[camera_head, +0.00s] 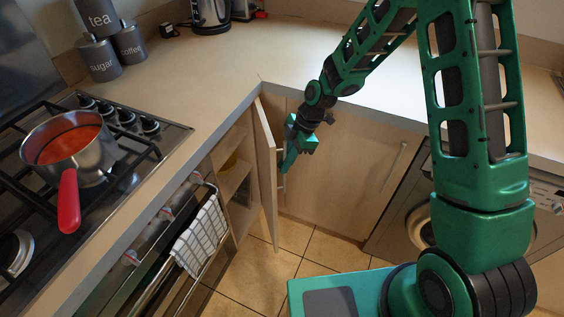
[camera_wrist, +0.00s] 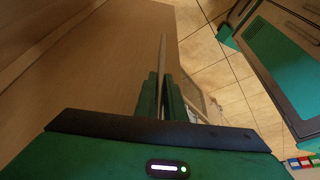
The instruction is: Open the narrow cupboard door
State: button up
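The narrow cupboard door (camera_head: 266,172) is a pale wood panel, swung out from the cabinet under the counter corner. Its cupboard (camera_head: 236,180) stands open to the left, with shelves showing. A slim handle (camera_head: 281,184) is on the door's right-hand face. My gripper (camera_head: 286,165) is at that face, close to the handle. In the wrist view, the two green fingers of my gripper (camera_wrist: 160,98) are close together, with a thin pale strip between them. I cannot tell whether they hold the handle or the door edge, or merely straddle it.
A corner cupboard front (camera_head: 335,170) is close to the right of my gripper. An oven rail with a checked towel (camera_head: 201,237) is to the left. The tiled floor (camera_head: 285,236) below is clear. A red-handled pot (camera_head: 70,155) is on the hob.

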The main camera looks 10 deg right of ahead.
jog(key=o, duration=0.4)
jog(key=shift+w, duration=0.4)
jog(key=shift+s, duration=0.1)
jog(key=shift+r, duration=0.1)
jog(key=v, duration=1)
jog(key=shift+d+r, duration=0.15)
jog(key=shift+r, duration=0.15)
jog(key=shift+c, duration=0.2)
